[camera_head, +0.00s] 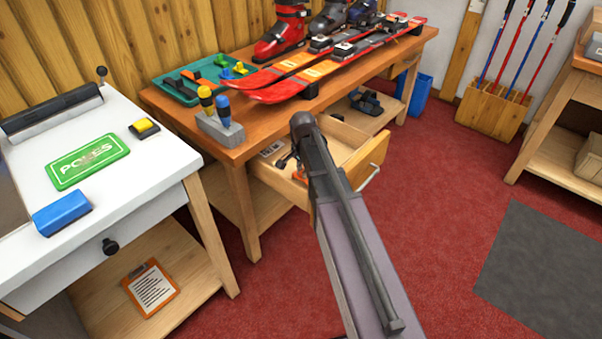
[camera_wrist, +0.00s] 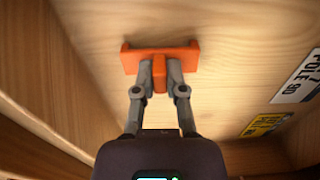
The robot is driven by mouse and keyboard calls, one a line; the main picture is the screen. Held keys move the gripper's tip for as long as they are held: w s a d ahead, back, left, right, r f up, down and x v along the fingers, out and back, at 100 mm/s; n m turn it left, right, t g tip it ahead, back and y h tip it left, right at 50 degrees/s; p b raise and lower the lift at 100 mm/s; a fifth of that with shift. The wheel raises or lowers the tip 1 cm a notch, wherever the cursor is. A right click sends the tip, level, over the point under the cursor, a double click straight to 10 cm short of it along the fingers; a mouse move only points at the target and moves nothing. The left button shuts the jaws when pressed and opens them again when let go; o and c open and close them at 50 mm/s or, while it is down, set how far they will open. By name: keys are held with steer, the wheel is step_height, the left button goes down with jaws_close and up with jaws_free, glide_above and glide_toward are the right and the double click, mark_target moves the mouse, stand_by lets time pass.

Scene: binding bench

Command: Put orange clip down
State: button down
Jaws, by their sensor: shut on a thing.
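The orange clip (camera_wrist: 160,60) is between the fingertips of my gripper (camera_wrist: 159,75) in the wrist view. My gripper is shut on the clip's narrow stem, and its wide bar lies beyond the fingertips. Pale wood of the open drawer is behind it. I cannot tell whether the clip touches the drawer bottom. In the head view my arm reaches into the open drawer (camera_head: 345,152) under the wooden bench. My gripper (camera_head: 290,165) is partly hidden there behind the arm, with a bit of orange near it.
Yellow and white labels lie in the drawer, the white one (camera_wrist: 298,78) at right in the wrist view. The drawer walls stand close around my gripper. Above, the bench (camera_head: 160,100) holds a green tray (camera_head: 178,92), red skis (camera_head: 300,85), boots and a grey screwdriver block (camera_head: 220,130).

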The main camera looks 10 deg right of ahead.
steer(key=shift+f, duration=0.1)
steer(key=c, duration=1.1)
jaws_free()
steer(key=shift+c, duration=0.2)
steer(key=o, duration=0.4)
steer(key=shift+o, duration=0.2)
step_height(320, 180, up, 12)
steer(key=p, duration=1.2)
steer(key=s+n, duration=0.3)
steer(key=s, duration=0.2)
steer(key=s+n, duration=0.4)
steer(key=s, duration=0.1)
steer(key=s+n, duration=0.3)
steer(key=s, duration=0.3)
steer(key=shift+a+n, duration=0.2)
steer(key=shift+n, duration=0.2)
